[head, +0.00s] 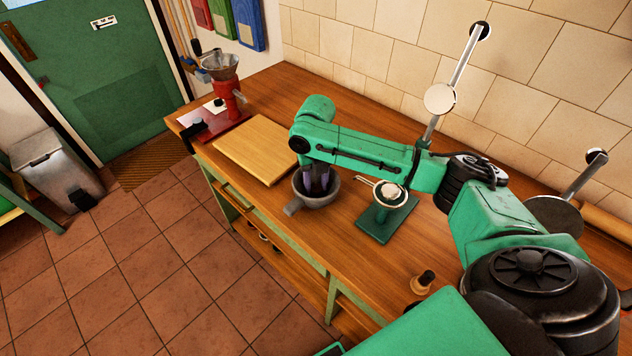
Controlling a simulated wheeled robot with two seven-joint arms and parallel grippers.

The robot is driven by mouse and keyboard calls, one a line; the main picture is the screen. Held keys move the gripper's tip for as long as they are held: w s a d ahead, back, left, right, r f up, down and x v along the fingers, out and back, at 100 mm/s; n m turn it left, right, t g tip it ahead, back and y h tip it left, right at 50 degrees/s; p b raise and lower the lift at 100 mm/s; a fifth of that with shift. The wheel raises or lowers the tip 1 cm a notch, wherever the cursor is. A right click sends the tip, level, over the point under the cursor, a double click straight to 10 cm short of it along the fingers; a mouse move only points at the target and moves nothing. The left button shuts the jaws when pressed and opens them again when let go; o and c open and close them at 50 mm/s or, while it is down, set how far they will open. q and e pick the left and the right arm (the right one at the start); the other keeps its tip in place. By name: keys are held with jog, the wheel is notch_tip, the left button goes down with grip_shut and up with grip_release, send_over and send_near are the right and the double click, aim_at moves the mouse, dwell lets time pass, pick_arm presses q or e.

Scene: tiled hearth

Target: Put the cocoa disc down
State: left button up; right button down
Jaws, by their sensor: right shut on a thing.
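My right arm reaches in from the right over the wooden counter. Its gripper (317,181) points down into a grey bowl-like vessel (298,204) with a stub handle. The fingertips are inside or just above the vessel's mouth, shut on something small. What they hold is hidden by the fingers and the rim; I take it to be the cocoa disc, but I cannot make out its outline. My left gripper is not in view.
A wooden board (258,148) lies left of the vessel, with a red grinder (230,100) behind it. To the right, a small strainer (392,193) stands over a green mat (374,229). A dark-topped stamp (424,281) stands near the front edge.

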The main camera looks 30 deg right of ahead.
aim_at(316, 190)
jog(key=shift+f, duration=0.1)
jog(key=c, duration=0.8)
grip_release()
jog(key=shift+o, duration=0.2)
notch_tip(316, 190, up, 12)
jog(key=b, duration=0.2)
